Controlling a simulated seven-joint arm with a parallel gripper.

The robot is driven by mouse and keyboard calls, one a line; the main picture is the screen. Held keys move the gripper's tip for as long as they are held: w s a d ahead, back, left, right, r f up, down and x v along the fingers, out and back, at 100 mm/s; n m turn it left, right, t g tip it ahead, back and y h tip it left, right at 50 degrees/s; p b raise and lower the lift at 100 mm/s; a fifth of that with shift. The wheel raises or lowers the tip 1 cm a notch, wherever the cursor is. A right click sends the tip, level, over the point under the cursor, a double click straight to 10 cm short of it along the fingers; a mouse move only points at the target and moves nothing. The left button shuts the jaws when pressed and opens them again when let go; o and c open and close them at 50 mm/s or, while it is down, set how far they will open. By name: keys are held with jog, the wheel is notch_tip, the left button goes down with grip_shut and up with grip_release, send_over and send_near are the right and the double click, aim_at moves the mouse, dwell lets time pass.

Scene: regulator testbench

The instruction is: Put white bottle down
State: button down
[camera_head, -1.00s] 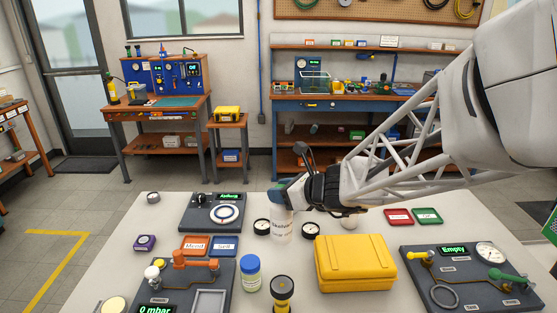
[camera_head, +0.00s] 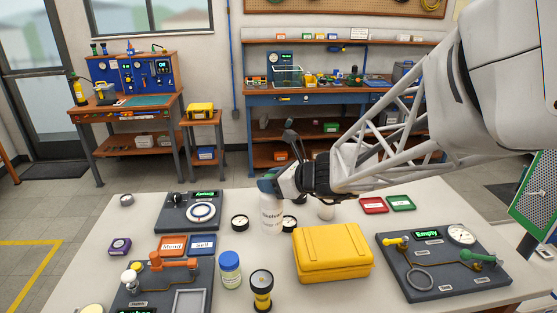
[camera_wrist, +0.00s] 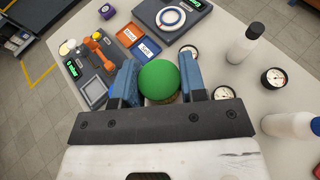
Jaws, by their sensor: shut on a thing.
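My gripper (camera_head: 270,186) is shut on a white bottle (camera_head: 271,215) with a printed label. The bottle is upright, low over the table just behind the middle, and I cannot tell whether its base touches. In the wrist view my blue fingers (camera_wrist: 158,85) sit on either side of a round green top (camera_wrist: 159,80), which hides the bottle's body below it. Two other white bottles show in the wrist view: one with a black cap (camera_wrist: 245,47) and one with a blue cap (camera_wrist: 290,126), both to the right of my gripper.
Small gauges (camera_head: 240,222) (camera_head: 289,223) stand close on either side of the held bottle. A yellow case (camera_head: 333,254), a blue-capped jar (camera_head: 230,270) and a black-yellow cylinder (camera_head: 261,291) stand nearer. A dial panel (camera_head: 175,222) is left; red and green trays (camera_head: 373,205) (camera_head: 402,204) are right.

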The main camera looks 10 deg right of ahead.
jog(key=s+d+r, duration=0.2)
jog(key=d+r, duration=0.1)
jog(key=d, duration=0.5)
jog(key=s+d+r+m+t+h, duration=0.1)
jog(key=s+d+r, duration=0.1)
jog(key=d, duration=0.6)
jog(key=shift+d+r+m, duration=0.15)
jog(key=shift+r+m, duration=0.15)
jog(key=shift+r, duration=0.1)
jog(key=shift+f, duration=2)
jog(key=shift+f, duration=2.1)
